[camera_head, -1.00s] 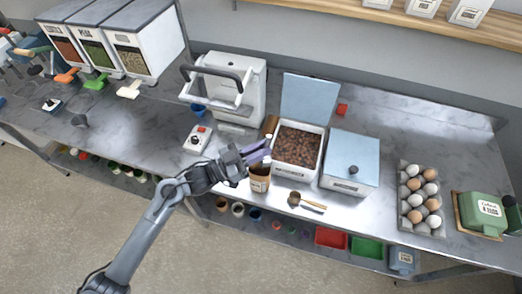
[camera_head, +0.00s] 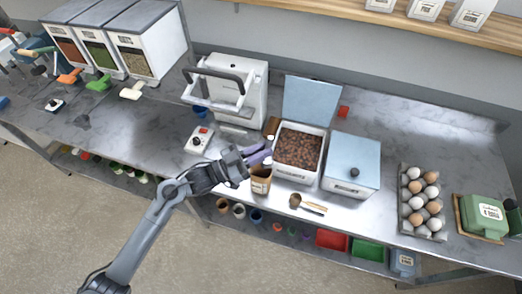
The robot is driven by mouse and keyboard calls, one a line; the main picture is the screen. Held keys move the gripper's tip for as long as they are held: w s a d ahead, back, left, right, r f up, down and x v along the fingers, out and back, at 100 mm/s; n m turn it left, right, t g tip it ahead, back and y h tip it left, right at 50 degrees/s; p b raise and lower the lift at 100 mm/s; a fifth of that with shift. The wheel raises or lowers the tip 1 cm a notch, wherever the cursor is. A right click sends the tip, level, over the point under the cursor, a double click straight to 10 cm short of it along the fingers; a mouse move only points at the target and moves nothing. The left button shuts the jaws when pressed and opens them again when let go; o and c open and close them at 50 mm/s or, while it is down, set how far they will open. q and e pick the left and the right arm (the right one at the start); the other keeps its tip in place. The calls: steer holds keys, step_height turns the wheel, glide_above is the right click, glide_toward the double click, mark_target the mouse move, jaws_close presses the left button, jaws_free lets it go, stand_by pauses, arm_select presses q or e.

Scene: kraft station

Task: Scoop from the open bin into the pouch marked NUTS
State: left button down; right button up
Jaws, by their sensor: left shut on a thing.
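The open bin (camera_head: 322,155) is a white box full of brown nuts, its blue lid (camera_head: 310,98) raised at the back. A brown kraft pouch (camera_head: 261,186) stands upright at the bin's front left corner; its marking is too small to read. My left gripper (camera_head: 260,155) is at the pouch's top, its purple fingers shut on it as far as I can see; the exact contact is partly hidden. A scoop (camera_head: 312,207) with a wooden handle lies on the counter in front of the bin. My right gripper is not in view.
A closed blue-lidded bin (camera_head: 354,155) stands right of the open one. An egg tray (camera_head: 422,202) and a green box (camera_head: 483,216) are further right. A white press-like machine (camera_head: 238,90) and a small red-buttoned box (camera_head: 199,140) are to the left.

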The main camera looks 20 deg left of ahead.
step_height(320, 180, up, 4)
steer(key=p, duration=0.4)
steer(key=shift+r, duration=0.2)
stand_by(0.4)
